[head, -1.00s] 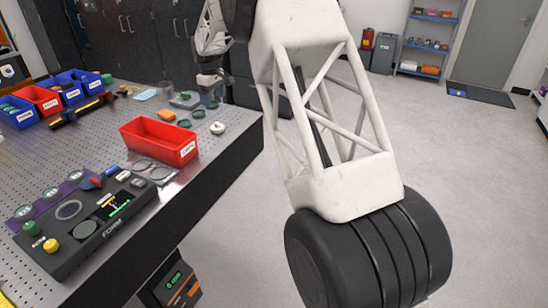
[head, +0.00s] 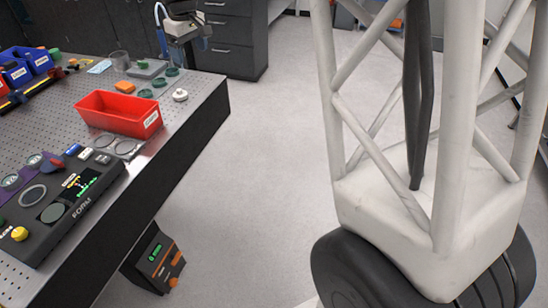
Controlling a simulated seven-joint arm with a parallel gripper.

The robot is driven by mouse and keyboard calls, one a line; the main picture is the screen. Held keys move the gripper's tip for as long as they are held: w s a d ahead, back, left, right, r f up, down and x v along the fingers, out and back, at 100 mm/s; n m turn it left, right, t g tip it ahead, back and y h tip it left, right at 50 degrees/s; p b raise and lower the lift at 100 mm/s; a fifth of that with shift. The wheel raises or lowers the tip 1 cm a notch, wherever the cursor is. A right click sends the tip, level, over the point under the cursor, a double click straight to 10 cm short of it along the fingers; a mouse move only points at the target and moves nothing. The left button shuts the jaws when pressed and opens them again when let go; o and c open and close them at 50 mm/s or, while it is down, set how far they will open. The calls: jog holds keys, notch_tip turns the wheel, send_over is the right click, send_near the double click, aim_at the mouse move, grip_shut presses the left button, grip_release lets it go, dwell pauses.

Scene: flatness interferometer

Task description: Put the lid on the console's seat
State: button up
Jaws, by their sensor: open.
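A small white round piece with a raised middle (head: 180,95), which looks like the lid, lies on the perforated table near its right edge. The dark console (head: 40,238) is at the lower left of the table. It has a light-rimmed round ring (head: 33,195) and a grey-green disc (head: 52,212) on top; I cannot tell for sure which is the seat. My white lattice arm link fills the right side.
A red bin (head: 110,118) stands between console and lid, with two clear rings (head: 115,146) before it. Blue bins (head: 42,62) stand far left. An orange-buttoned box (head: 157,262) sits below the table.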

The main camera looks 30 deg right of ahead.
jog(key=s+d+f+m, duration=0.1)
jog(key=s+m, duration=0.1)
jog(key=s, duration=1.3)
jog(key=s+d+f+m+t, duration=0.1)
jog(key=s+f+m, duration=0.1)
jog(key=s, duration=1.2)
jog(key=s+d+f+m, duration=0.1)
jog(key=s+d+m, duration=0.1)
jog(key=s, duration=1.3)
jog(key=shift+s+f+t, duration=0.25)
jog(key=shift+s+t, duration=0.05)
jog(key=shift+s, duration=0.05)
jog(key=shift+o, duration=0.4)
